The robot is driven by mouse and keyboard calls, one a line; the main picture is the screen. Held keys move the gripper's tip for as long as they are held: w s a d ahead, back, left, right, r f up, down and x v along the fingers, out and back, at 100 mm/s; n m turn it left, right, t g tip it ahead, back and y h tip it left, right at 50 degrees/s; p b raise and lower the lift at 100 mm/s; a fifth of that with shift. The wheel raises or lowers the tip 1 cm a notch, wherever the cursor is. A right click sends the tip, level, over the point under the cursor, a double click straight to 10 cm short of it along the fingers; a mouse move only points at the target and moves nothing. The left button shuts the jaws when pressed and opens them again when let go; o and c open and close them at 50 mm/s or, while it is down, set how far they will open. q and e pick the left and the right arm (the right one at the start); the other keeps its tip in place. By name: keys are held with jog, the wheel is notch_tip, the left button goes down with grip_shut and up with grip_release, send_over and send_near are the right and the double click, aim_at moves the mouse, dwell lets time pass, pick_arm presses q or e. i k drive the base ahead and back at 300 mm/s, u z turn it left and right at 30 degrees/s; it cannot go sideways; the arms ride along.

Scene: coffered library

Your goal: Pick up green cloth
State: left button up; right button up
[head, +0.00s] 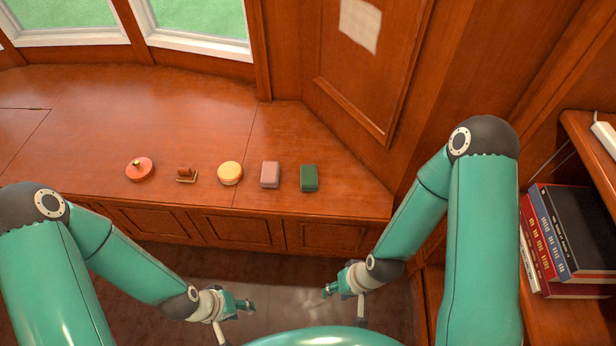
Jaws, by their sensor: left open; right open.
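The green cloth (309,178) is a small dark green folded block on the wooden window bench (330,202), at the right end of a row of small things. My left gripper (236,318) is open and empty, in front of the bench and low over the floor. My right gripper (343,303) is open and empty, also in front of the bench, below and slightly right of the cloth in the picture. Both grippers are well apart from the cloth. Nothing covers the cloth.
Left of the cloth stand a pink block (270,174), a round yellow tin (230,173), a small brown stamp-like thing (186,175) and a red round lidded thing (140,169). A shelf with books (570,235) is at the right. The bench behind the row is clear.

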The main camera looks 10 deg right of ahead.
aim_at(309, 175)
jog(key=z, duration=0.05)
jog(key=i, duration=1)
jog(key=u, duration=0.1)
